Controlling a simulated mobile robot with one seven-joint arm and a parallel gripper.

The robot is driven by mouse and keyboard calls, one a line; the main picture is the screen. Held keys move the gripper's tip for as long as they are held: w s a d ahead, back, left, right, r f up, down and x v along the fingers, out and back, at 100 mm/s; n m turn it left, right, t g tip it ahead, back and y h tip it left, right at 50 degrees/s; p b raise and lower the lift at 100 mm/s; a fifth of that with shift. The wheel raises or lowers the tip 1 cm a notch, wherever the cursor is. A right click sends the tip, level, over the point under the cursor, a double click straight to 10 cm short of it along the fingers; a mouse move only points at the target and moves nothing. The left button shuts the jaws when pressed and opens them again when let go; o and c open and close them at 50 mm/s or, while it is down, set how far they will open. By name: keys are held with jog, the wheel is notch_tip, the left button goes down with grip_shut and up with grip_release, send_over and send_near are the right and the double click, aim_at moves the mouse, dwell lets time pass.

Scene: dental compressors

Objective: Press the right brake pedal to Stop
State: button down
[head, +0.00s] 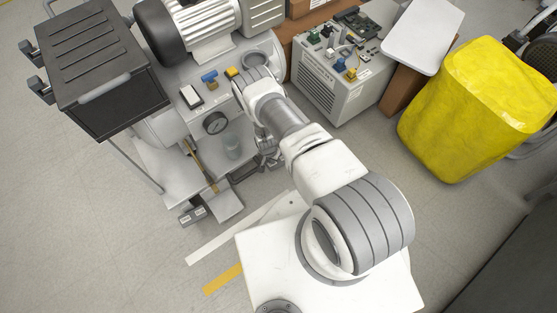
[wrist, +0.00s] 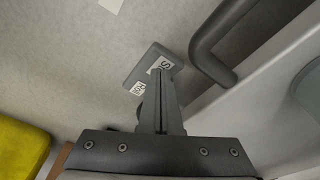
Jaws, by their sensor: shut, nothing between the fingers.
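A grey brake pedal (wrist: 140,72) with two white labels shows in the wrist view, lying low over the grey floor. Its lettering is partly hidden by my fingers. My gripper (wrist: 162,74) is shut and empty, with its fingertips overlapping the pedal's label area in the picture. I cannot tell whether they touch it. In the head view my wrist hides most of the region beside the compressor's right front corner, so the right pedal is not clear there. Another labelled pedal (head: 192,215) shows at the compressor's front left.
A thick dark bar (wrist: 206,50) bends close to the right of my fingers in the wrist view. The compressor (head: 215,22) with its pressure gauge (head: 215,122) stands left of my arm. A grey box unit (head: 325,85) and a yellow covered object (head: 475,105) stand to the right.

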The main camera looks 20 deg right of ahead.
jog(key=shift+f+b, duration=0.95)
dwell(0.3)
jog(key=shift+r+p, duration=2.4)
jog(key=shift+r, duration=1.15)
